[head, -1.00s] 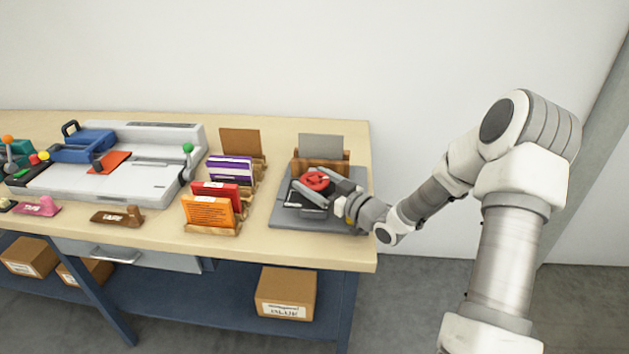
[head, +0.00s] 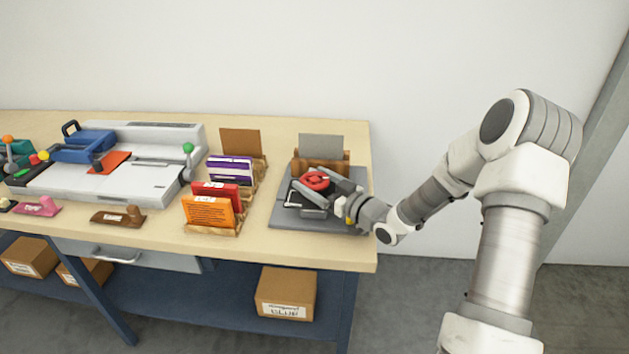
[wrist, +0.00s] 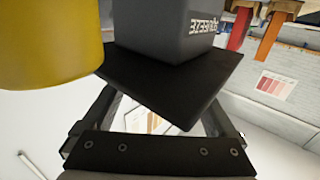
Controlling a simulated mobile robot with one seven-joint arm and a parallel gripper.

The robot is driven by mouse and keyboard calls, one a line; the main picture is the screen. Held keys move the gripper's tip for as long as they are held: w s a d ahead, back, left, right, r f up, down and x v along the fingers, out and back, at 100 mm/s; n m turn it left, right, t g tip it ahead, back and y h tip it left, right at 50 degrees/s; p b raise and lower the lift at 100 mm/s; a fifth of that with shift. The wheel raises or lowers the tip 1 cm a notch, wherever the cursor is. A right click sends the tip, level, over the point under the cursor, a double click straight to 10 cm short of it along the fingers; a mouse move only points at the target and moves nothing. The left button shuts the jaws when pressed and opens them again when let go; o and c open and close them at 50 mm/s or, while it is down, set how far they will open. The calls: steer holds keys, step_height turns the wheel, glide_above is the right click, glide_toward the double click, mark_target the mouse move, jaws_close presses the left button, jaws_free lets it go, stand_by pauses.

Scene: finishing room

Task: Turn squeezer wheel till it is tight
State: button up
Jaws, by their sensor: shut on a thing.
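The squeezer's red wheel (head: 316,181) sits on top of the dark squeezer, which stands on a grey base board (head: 284,217) at the right end of the bench. My gripper (head: 318,186) reaches in from the right and is shut on the wheel, one finger on its near side and one on its far side. The fingers and wrist hide much of the squeezer. The wrist view shows a dark grey lettered block (wrist: 168,30) and a black plate (wrist: 175,82) close up. The wheel itself is not clear there.
A wooden holder with a grey card (head: 321,148) stands just behind the squeezer. Racks of orange (head: 208,211), red and purple packets stand to its left. A yellow cylinder (wrist: 50,40) is close in the wrist view.

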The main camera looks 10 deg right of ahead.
steer(key=o, duration=1)
steer(key=shift+s+d, duration=0.1)
steer(key=shift+s, duration=0.05)
steer(key=v, duration=1.7)
steer(key=shift+s+p, duration=0.1)
steer(key=shift+p, duration=0.3)
